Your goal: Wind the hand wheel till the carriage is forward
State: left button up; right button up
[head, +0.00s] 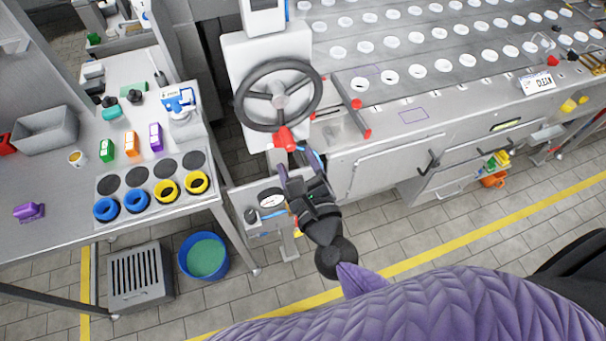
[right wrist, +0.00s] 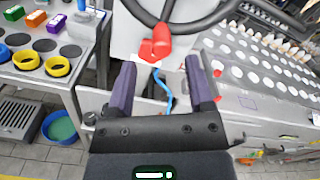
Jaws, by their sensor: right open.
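The hand wheel (head: 314,108) is a dark three-spoked ring on a pale housing. A red knob (head: 285,138) stands out from the wheel's lower rim, and it also shows in the right wrist view (right wrist: 155,47). My right gripper (head: 297,162) is open just below the knob. In the right wrist view, the knob is ahead of and between the two purple-grey fingers (right wrist: 162,66), apart from both. No part in view is clearly recognisable as the carriage. My left gripper is out of view.
A machine bed (head: 440,88) with rows of white cups spans the right. A bar with red ends (head: 361,119) is beside the wheel. A steel table (head: 60,175) with blue and yellow rings stands left. A blue bucket (head: 222,270) is on the floor.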

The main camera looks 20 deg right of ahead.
jog(key=s, duration=0.4)
jog(key=shift+s+d+b, duration=0.1)
jog(key=shift+s+b, duration=0.25)
